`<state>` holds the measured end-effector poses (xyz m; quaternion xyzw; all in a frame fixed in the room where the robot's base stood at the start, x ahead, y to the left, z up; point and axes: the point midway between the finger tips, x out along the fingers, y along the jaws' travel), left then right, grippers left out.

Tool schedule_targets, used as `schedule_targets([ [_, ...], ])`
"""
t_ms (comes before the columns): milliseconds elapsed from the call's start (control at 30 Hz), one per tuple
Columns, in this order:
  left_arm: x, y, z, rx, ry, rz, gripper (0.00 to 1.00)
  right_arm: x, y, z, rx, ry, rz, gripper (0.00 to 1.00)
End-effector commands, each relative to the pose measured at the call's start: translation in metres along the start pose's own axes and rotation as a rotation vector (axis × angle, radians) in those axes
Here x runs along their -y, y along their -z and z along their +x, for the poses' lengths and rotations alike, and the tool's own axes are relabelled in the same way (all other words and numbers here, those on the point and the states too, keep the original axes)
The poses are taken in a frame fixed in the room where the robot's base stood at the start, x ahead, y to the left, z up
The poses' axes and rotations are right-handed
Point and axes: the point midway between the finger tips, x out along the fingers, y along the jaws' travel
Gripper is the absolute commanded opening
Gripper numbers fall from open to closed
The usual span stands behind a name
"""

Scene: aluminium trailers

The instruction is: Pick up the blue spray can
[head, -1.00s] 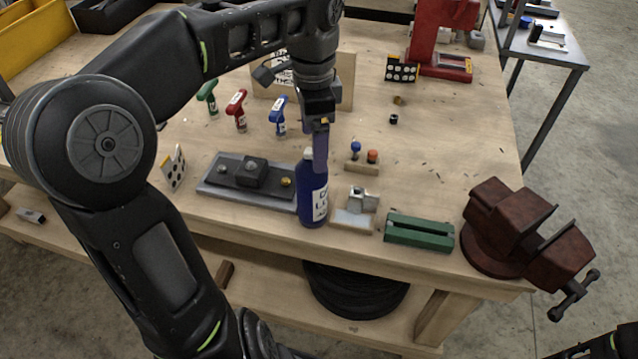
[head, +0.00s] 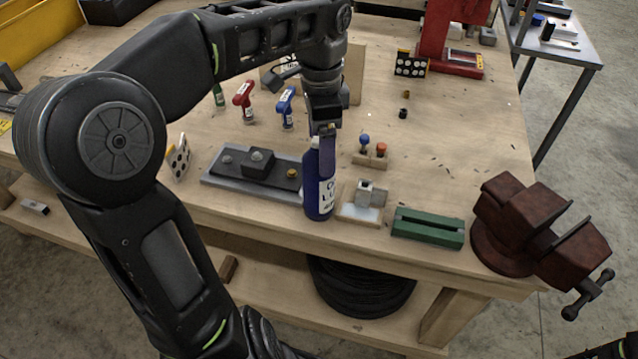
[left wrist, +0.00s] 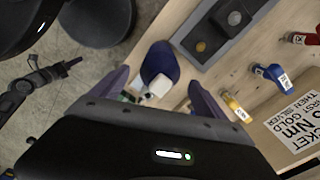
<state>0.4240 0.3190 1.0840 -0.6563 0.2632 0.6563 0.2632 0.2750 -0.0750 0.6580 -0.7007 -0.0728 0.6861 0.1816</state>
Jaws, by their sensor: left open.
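The blue spray can (head: 320,196) stands upright near the front edge of the wooden workbench, with a white label on its side. My left gripper (head: 325,158) points down at the can from above, and a finger hides part of the can's upper portion. In the left wrist view the open fingers (left wrist: 160,92) stand apart on either side of the can's white top, with the blue body (left wrist: 159,60) beyond. Whether a finger touches the can cannot be told.
Left of the can lies a grey plate with a dark block (head: 256,163). Close on its right are a small metal fixture (head: 368,194) and a green block (head: 428,228). A red vise (head: 535,230) sits at the right corner. Coloured-handled tools (head: 244,100) stand behind.

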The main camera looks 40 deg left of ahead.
Motion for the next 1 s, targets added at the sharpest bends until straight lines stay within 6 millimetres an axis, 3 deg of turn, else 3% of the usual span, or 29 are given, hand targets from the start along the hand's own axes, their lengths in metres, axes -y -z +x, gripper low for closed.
schedule_targets([
  [300,-0.001,-0.003,0.04,0.001,-0.002,-0.001,0.85,0.001,-0.001,-0.005,0.001,-0.002,0.001,0.0],
  [900,-0.001,-0.002,0.041,0.0,0.0,0.0,0.85,0.001,-0.001,-0.004,0.001,-0.002,0.001,0.0],
  [1000,-0.001,-0.002,0.041,0.0,0.0,0.0,0.77,0.001,-0.001,-0.004,0.001,-0.002,0.001,0.0],
])
